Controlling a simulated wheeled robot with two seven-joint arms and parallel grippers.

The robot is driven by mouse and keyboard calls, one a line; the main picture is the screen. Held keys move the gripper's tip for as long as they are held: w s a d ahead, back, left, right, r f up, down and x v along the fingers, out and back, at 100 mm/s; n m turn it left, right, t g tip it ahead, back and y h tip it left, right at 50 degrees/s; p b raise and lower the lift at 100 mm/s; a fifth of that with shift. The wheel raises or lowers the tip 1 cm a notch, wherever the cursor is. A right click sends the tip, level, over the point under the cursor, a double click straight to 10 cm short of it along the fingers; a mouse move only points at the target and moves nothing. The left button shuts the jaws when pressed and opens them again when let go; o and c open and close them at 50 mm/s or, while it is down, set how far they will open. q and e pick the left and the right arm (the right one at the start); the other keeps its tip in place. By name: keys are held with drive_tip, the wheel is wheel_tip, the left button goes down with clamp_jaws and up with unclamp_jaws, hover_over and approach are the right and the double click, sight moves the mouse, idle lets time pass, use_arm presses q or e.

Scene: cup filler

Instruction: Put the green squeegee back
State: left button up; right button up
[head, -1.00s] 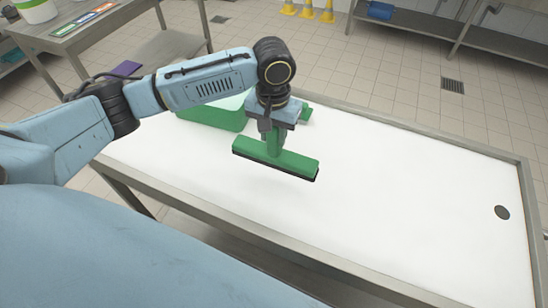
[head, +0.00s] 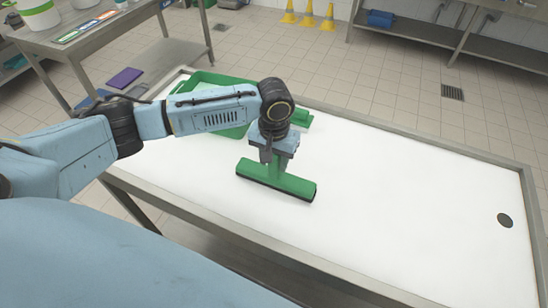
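The green squeegee (head: 290,184) is held head-down over the left half of the white tabletop, its wide head running across the picture with a dark strip along its lower edge. My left gripper (head: 274,157) is shut on its handle, pointing down from above. The head is at or just above the surface; I cannot tell if it touches. A green bin (head: 205,78) stands behind my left arm at the table's far left corner, partly hidden by the arm. My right gripper is not in view.
The white table (head: 400,210) has a raised metal rim and a dark round hole (head: 504,220) at right. Another green object (head: 302,118) lies behind my gripper, partly hidden. The middle and right of the table are clear. A side table (head: 85,40) stands at upper left.

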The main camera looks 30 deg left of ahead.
use_arm(q)
drive_tip(key=shift+o, duration=1.1)
wheel_tip(320, 180, up, 12)
drive_tip(key=shift+r+p, duration=0.2)
drive_tip(key=shift+p, duration=0.2)
